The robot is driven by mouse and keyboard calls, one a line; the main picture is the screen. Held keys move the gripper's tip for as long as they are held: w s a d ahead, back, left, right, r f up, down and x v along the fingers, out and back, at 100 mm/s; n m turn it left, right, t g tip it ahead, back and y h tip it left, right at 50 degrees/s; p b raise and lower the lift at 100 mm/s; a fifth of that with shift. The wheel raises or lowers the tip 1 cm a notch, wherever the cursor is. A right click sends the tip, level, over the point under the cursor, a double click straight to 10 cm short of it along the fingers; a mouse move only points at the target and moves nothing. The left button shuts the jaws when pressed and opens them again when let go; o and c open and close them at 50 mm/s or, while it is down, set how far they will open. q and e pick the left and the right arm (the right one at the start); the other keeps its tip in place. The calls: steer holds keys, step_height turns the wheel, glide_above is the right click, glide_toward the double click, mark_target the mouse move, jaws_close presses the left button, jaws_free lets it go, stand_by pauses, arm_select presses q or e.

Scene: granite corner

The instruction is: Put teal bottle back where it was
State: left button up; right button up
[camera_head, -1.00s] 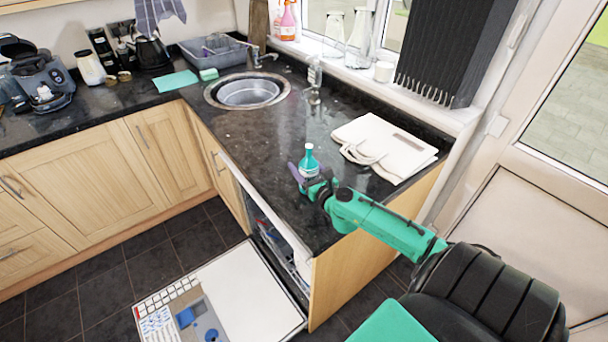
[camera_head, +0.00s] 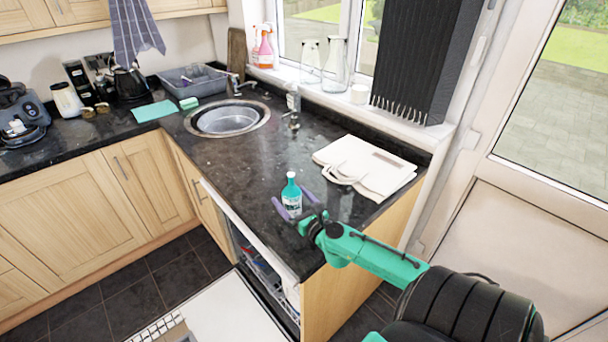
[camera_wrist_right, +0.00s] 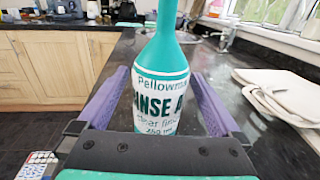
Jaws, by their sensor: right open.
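The teal bottle (camera_head: 291,195) stands upright on the dark granite counter (camera_head: 240,165), near its front edge. My right gripper (camera_head: 296,206) is at the bottle, with its purple fingers spread on either side of it. In the right wrist view the bottle (camera_wrist_right: 162,85) stands between the open fingers (camera_wrist_right: 160,105), and its white label reads "RINSE A…". Gaps show between the bottle and both fingers. The bottle's base is hidden by the gripper in the wrist view. My left gripper is not in view.
A folded cream cloth bag (camera_head: 365,168) lies right of the bottle. The sink (camera_head: 228,119) and taps are behind. Below the counter, an open dishwasher door (camera_head: 230,312) extends over the floor. Pink and orange spray bottles (camera_head: 264,48) stand on the windowsill.

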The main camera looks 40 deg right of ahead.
mark_target(297, 205)
steer(key=s, duration=0.2)
steer(key=s+a+b, duration=0.1)
steer(key=s, duration=0.5)
steer(key=shift+s+a+f, duration=0.1)
steer(key=shift+s+a, duration=0.1)
steer(key=shift+a, duration=0.05)
steer(key=shift+s+a+r, duration=0.1)
steer(key=shift+s+r, duration=0.1)
steer(key=shift+s, duration=0.3)
steer(key=shift+w, duration=0.1)
